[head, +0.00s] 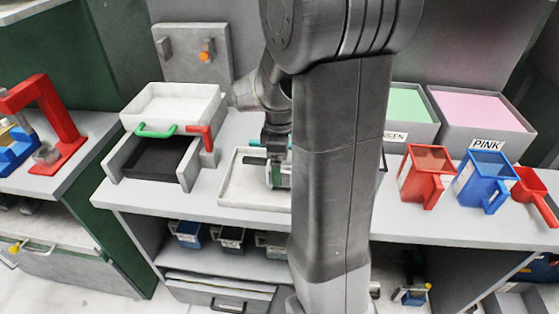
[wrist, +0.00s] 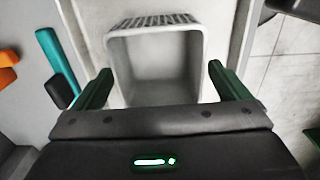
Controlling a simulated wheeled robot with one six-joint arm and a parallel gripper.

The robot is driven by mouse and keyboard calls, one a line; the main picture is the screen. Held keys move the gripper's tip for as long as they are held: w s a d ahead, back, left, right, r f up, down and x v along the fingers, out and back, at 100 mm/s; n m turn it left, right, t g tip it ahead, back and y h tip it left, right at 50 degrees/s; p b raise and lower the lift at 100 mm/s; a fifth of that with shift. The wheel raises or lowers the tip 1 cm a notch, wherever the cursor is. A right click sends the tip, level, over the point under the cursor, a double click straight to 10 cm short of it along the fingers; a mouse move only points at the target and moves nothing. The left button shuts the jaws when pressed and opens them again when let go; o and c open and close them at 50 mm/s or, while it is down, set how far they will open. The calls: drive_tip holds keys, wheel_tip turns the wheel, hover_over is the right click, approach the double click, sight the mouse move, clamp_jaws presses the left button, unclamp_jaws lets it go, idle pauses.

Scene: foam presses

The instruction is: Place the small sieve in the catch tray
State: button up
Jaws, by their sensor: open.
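In the wrist view a small grey square box with a slatted far wall (wrist: 154,85), which looks like the small sieve, lies between my fingers. My gripper (wrist: 159,70) has its two green fingers spread, one on each side of the box, with a gap to each side. In the head view my gripper (head: 278,174) is low over the white shallow tray (head: 238,193), which looks like the catch tray. The box appears to be inside this tray (wrist: 90,25). My arm covers the tray's right part, and the box is hard to make out there.
A teal handle (wrist: 57,62) is beside the tray. To its left stands a grey press with a black bed (head: 155,160), a white bin and red lever (head: 207,139). Red (head: 425,175) and blue (head: 482,182) scoops stand right, before the pink bin (head: 480,109).

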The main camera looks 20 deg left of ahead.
drive_tip(key=shift+r, duration=0.1)
wheel_tip(320, 180, up, 12)
drive_tip(key=p, duration=0.1)
idle(0.4)
